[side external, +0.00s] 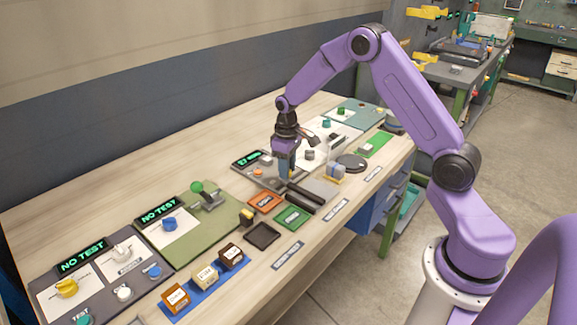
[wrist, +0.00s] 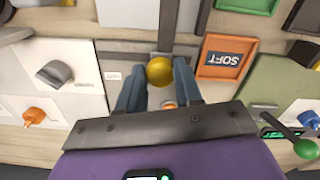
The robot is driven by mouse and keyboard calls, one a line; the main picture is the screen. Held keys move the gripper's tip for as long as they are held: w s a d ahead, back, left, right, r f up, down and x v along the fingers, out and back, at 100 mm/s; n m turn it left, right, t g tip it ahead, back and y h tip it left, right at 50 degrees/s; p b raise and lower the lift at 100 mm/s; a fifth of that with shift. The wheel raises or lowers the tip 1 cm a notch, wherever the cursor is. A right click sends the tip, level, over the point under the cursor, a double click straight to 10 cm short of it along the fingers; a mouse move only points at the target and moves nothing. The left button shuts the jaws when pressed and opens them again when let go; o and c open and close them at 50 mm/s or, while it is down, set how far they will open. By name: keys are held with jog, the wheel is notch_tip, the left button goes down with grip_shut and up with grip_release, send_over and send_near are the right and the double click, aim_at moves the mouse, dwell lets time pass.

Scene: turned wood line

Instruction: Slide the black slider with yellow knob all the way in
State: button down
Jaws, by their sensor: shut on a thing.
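The yellow knob (wrist: 160,71) of the slider sits between the two blue fingers of my gripper (wrist: 159,82) in the wrist view. My gripper is shut on it. A dark strip, seemingly the slider's bar or track (wrist: 167,28), runs away from the knob toward the top of that view. In the side view my gripper (side external: 287,172) points down at the inner end of the black slider track (side external: 306,197), which reaches toward the table's front edge. The fingers hide most of the knob there, and how far the slider is in cannot be told.
An orange SOFT tray (side external: 265,202) and a green tray (side external: 292,217) lie left of the track. A green-knobbed lever (side external: 197,187) stands farther left. A dark round disc (side external: 351,162) and small blocks (side external: 334,172) are to the right. Bare wood lies behind.

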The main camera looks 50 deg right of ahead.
aim_at(280, 188)
jog(key=shift+a, duration=1.5)
jog(key=c, duration=0.8)
grip_release()
jog(key=shift+o, duration=0.2)
jog(key=shift+r, duration=0.3)
notch_tip(280, 188, up, 17)
